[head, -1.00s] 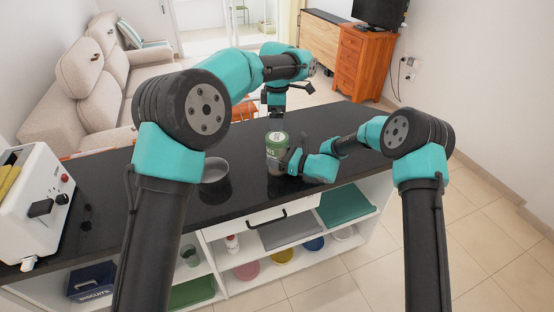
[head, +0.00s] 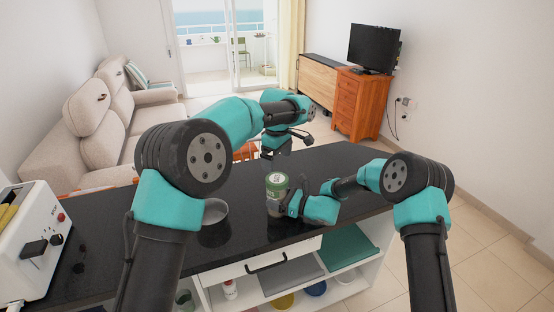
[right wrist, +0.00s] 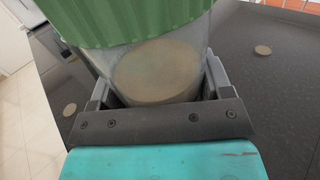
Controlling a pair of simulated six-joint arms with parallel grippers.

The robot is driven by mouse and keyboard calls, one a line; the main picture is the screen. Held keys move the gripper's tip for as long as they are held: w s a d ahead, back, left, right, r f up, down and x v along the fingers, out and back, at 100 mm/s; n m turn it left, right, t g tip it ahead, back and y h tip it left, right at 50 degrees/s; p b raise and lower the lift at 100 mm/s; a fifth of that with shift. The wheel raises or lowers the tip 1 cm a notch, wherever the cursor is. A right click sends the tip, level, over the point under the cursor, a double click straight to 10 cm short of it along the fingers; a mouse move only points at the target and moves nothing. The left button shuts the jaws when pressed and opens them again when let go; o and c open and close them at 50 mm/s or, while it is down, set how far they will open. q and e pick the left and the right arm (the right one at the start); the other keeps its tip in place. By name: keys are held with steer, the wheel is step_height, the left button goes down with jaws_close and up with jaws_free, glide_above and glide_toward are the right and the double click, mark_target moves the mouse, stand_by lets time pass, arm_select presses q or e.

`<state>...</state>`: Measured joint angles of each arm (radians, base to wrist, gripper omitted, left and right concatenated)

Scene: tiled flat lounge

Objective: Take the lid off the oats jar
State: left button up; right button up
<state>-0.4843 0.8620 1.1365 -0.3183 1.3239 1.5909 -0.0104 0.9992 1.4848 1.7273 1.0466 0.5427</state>
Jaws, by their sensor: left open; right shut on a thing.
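The oats jar (head: 275,190) stands upright on the black counter, with a green lid (head: 277,178) on top. My right gripper (head: 284,204) is shut around the jar's body from the right side. In the right wrist view, the jar's clear wall (right wrist: 205,50) sits between the two fingers, below a ridged green lid (right wrist: 130,18). My left gripper (head: 274,153) points down, open and empty, just above and behind the lid. It is apart from the lid; its fingertips are small and partly hard to make out.
A round grey bowl (head: 215,209) stands left of the jar. A white toaster (head: 30,240) is at the counter's left end. Open shelves with several items lie below the counter's front edge. The counter right of the jar is mostly clear.

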mark_target(277, 178)
arm_select(q)
steer(key=m, duration=1.2)
steer(key=shift+m, duration=0.4)
steer(key=m, duration=1.2)
steer(key=shift+f, duration=4.05)
